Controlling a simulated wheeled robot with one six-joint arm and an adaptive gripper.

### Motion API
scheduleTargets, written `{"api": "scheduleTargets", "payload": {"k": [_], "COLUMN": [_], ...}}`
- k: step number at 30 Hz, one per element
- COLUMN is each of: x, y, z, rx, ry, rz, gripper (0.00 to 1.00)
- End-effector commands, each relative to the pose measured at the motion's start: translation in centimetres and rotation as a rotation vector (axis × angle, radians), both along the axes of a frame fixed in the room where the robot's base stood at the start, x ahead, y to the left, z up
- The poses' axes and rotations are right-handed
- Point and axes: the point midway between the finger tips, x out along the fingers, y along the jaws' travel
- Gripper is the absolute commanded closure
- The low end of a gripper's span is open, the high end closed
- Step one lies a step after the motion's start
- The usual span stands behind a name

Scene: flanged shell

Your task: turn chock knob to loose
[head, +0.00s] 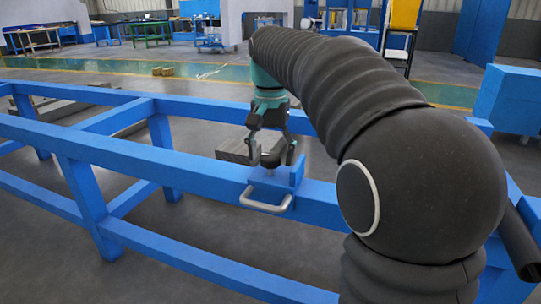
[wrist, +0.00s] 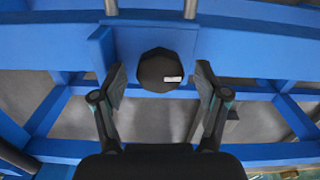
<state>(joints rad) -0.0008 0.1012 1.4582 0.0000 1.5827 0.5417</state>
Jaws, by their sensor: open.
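The chock knob is black and many-sided (wrist: 158,68), with a small white mark on its right part. It sits on a blue chock (head: 292,178) with a silver handle (head: 268,205), on a blue frame rail. In the wrist view my gripper (wrist: 160,78) is open, with one finger on each side of the knob and a visible gap at each. In the head view my gripper (head: 271,160) points down over the chock, and the knob (head: 270,160) shows between the fingers. I cannot tell what the white mark points to.
The blue frame (head: 120,150) runs across the view, with open gaps between its beams and grey floor below. A grey block (head: 235,150) lies behind the gripper. Blue cabinets (head: 510,95) stand at the right, and work tables stand far back.

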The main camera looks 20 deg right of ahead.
Motion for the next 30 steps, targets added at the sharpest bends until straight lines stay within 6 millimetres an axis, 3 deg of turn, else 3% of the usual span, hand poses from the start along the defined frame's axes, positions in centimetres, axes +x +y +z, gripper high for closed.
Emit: {"api": "scheduleTargets", "payload": {"k": [6, 13, 23, 30], "x": [0.00, 0.01, 0.00, -0.01], "y": [0.00, -0.01, 0.00, 0.00], "z": [0.02, 0.02, 0.12, 0.33], "rx": [0.000, 0.000, 0.001, 0.000], "ry": [0.000, 0.000, 0.001, 0.002], "rz": [0.000, 0.000, 0.029, 0.154], "gripper": [0.29, 0.86, 0.86, 0.86]}}
